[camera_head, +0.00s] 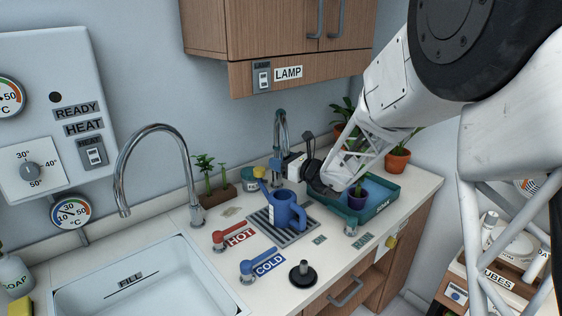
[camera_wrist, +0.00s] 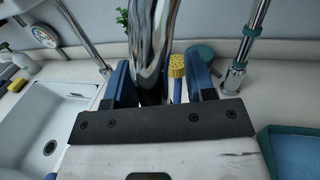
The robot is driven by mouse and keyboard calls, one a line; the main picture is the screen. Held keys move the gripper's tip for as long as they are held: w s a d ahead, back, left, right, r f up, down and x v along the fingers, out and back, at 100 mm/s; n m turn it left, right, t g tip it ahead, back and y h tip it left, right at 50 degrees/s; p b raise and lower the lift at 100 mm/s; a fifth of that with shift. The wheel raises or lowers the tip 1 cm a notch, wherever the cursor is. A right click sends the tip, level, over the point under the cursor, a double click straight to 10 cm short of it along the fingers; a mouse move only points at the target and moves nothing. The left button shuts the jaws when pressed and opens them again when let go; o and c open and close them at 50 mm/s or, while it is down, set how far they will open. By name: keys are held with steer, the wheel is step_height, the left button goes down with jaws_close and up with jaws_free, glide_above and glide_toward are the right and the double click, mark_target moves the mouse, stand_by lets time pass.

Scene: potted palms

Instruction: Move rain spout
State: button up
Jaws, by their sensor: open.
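The chrome rain spout (camera_head: 281,125) rises at the back of the counter, beside my gripper (camera_head: 292,165). In the wrist view, a shiny pipe, apparently its hanging end (camera_wrist: 152,35), passes between the two blue fingers of my gripper (camera_wrist: 160,82). The fingers are open, with the pipe closer to the left one; contact cannot be told. The spout's upright post (camera_wrist: 240,50) stands to the right there. In the head view, my gripper hides part of the spout's lower portion.
A blue watering can (camera_head: 287,212) stands on a drain grate below; its yellow rose (camera_wrist: 177,66) shows between the fingers. A teal tray (camera_head: 384,209) with a purple pot (camera_head: 357,199) lies right. A taller faucet (camera_head: 190,165) and sink (camera_head: 150,285) are left.

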steer(key=shift+d, duration=0.1)
steer(key=v, duration=0.7)
steer(key=shift+s+d, duration=0.2)
steer(key=shift+d, duration=0.05)
steer(key=shift+s, duration=0.1)
steer(key=s+d+r+n+g+h, duration=0.15)
steer(key=s+n+g, duration=0.25)
steer(key=s+n, duration=0.5)
steer(key=s+d+r+n+g+h, duration=0.1)
steer(key=s+r+n+g+h, duration=0.2)
steer(key=s, duration=1.1)
steer(key=s+d+f+n+h, duration=0.1)
steer(key=s+d+n+h, duration=0.4)
steer(key=s+d, duration=0.3)
steer(key=s+d+f+n+h, duration=0.1)
steer(key=s+d+n+h, duration=0.4)
steer(key=s, duration=0.8)
steer(key=shift+d+n+h, duration=0.35)
steer(key=shift+d+n, duration=0.85)
steer(key=shift+d, duration=0.25)
